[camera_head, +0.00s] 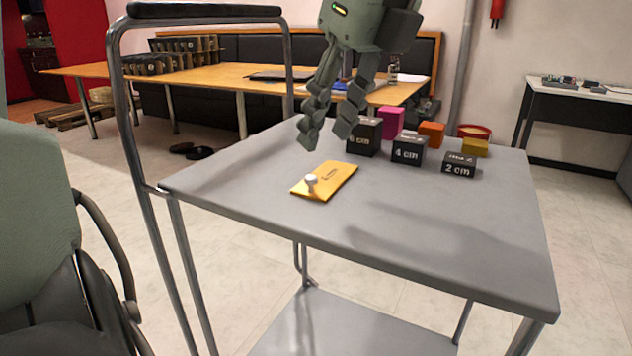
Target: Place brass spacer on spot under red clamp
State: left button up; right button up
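Black blocks marked 6 cm (364,138), 4 cm (409,150) and 2 cm (459,166) stand at the cart's back. Magenta (391,121), orange (431,132) and yellow (475,147) blocks are behind them. The cart's handle (130,110) rises at left. The front is clear.

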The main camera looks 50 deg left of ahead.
aim_at(312, 176)
pick_arm(q)
jog(key=x, duration=0.7)
jog(key=shift+f, duration=0.4)
jog(key=shift+c, duration=0.3)
grip_shut()
